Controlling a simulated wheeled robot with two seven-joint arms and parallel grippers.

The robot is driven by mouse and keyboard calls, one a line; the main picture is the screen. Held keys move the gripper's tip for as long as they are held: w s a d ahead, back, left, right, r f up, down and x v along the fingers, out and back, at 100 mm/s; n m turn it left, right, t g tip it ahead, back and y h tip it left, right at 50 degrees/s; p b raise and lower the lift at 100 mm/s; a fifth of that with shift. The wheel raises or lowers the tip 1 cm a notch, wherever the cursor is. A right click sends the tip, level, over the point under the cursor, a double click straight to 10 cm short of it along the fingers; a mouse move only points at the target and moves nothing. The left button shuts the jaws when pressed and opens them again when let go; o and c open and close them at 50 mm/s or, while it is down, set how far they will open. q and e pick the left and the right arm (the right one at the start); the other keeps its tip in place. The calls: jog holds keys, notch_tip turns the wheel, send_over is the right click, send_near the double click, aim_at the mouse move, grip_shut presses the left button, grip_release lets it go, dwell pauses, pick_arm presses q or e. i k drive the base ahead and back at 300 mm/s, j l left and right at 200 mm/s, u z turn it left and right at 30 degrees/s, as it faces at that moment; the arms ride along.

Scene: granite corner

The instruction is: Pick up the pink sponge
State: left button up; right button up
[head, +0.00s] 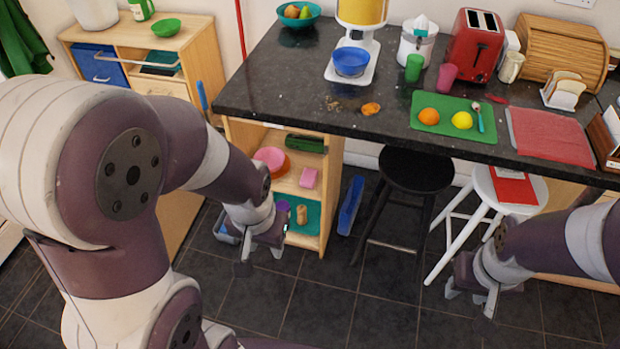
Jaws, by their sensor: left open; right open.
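A small pink sponge (308,178) lies on the middle shelf of the open wooden shelf unit (334,190) under the counter. It is on the right part of that shelf, beside a round pink and orange item (272,160). My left gripper (261,262) is open and empty, in front of the unit, lower than the sponge and to its left in the picture. It is apart from the sponge. My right gripper (470,302) is open and empty at the lower right, in front of the white stool (520,190), far from the sponge.
The dark counter (300,90) overhangs the shelves. A dark green item (305,143) sits above the sponge, and a teal-lined lower shelf (308,218) is below. A blue item (350,205) stands right of the unit, then a black stool (416,170). The tiled floor in front is clear.

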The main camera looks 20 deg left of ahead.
aim_at(309, 177)
jog(key=i+j, duration=0.2)
jog(key=i, duration=0.3)
jog(key=i+j, duration=0.2)
jog(key=i, duration=0.3)
jog(key=i+j, duration=0.2)
jog(key=i, duration=0.3)
jog(key=u, duration=0.05)
